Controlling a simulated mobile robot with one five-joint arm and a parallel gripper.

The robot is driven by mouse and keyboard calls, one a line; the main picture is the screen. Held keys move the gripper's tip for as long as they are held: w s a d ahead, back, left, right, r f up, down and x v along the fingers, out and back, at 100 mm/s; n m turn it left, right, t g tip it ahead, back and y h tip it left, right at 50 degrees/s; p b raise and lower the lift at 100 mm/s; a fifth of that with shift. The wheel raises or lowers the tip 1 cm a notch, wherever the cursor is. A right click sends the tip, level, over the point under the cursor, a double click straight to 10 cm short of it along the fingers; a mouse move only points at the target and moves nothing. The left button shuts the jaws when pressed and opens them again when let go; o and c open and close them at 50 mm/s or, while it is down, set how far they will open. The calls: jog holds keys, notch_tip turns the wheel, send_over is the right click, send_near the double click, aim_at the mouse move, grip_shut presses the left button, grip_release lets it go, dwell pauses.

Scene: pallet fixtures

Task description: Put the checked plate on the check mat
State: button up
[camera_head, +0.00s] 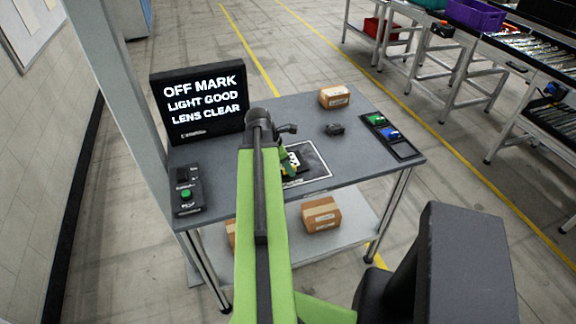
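The check mat (316,160) is a dark square with a white outline on the grey table, right of my arm. A small plate with black and white marks and some yellow (294,159) shows at the mat's left part, partly hidden by my green arm. I take it to be the checked plate; whether it lies on the mat or is held just above it, I cannot tell. My gripper (287,169) seems to be beside the plate, mostly hidden by the arm, and its fingers cannot be made out. A monitor (200,104) reads "OFF MARK, LIGHT GOOD, LENS CLEAR".
A box with a green button (187,194) stands at the table's left. A carton (335,97), a small dark object (334,129) and a dark tray (404,150) with green and blue pieces are at the right. More cartons (321,215) sit on the lower shelf.

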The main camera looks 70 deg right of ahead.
jog(key=shift+r+p, duration=0.5)
jog(key=p+v, duration=1)
jog(key=v, duration=0.1)
jog(key=shift+w+a, duration=0.15)
jog(key=shift+a, duration=0.05)
jog(key=shift+r, duration=0.1)
